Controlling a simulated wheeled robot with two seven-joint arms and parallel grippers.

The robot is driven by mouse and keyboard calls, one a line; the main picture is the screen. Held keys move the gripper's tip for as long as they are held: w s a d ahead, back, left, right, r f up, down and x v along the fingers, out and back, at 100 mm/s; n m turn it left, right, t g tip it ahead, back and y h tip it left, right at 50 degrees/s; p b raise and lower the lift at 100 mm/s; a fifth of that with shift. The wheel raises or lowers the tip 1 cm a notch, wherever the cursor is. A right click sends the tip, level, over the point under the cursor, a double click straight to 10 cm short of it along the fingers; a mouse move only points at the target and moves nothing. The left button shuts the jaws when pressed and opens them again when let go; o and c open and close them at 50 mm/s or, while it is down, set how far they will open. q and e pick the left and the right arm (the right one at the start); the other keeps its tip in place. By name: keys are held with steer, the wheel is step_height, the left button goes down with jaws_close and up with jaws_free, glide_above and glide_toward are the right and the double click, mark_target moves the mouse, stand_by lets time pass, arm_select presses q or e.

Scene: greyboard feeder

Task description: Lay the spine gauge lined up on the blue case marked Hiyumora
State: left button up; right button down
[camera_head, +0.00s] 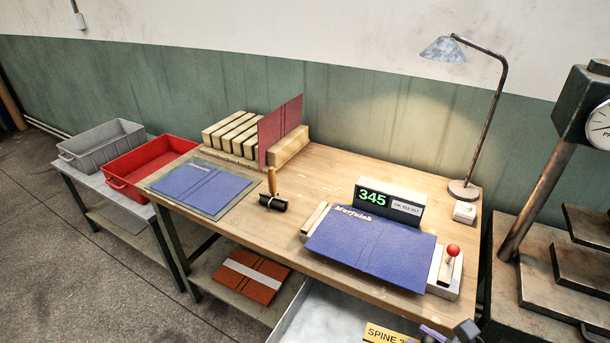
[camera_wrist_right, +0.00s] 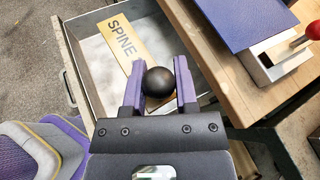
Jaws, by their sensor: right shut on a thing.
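The spine gauge is a yellow plate lettered "SPINE" (camera_head: 388,335), partly cut off at the bottom of the head view. It also shows in the right wrist view (camera_wrist_right: 122,42), over the open drawer. My right gripper (camera_wrist_right: 158,70) is shut on the gauge's round black knob. I cannot tell whether the plate still touches the drawer floor. A blue case (camera_head: 200,186) lies open and flat on a mat at the table's left; its small lettering is unreadable. Another blue case (camera_head: 370,248) at the front right bears gold lettering that looks like "Marjulak". My left gripper is not in view.
The metal drawer (camera_head: 318,318) stands open below the table's front edge. A dark roller with a wooden handle (camera_head: 272,190) stands between the cases. A red-knobbed lever (camera_head: 452,252), a 345 display (camera_head: 374,198) and a lamp (camera_head: 470,120) stand at the right.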

steer(key=a+r+n+g+y, duration=0.2)
steer(key=a+r, duration=0.3)
steer(key=r, duration=0.5)
steer(key=a+r+n+g+y, duration=0.1)
steer(key=a+r+n+y, duration=0.15)
steer(key=a+r, duration=0.6)
steer(key=b, duration=0.6)
glide_above(384, 338)
steer(key=s+a, duration=0.2)
steer(key=s, duration=0.1)
step_height(384, 338, down, 6)
steer(key=r, duration=0.1)
steer(key=shift+w+a+f+g, duration=0.1)
steer(key=shift+w+a+g, duration=0.15)
steer(key=shift+g, duration=0.15)
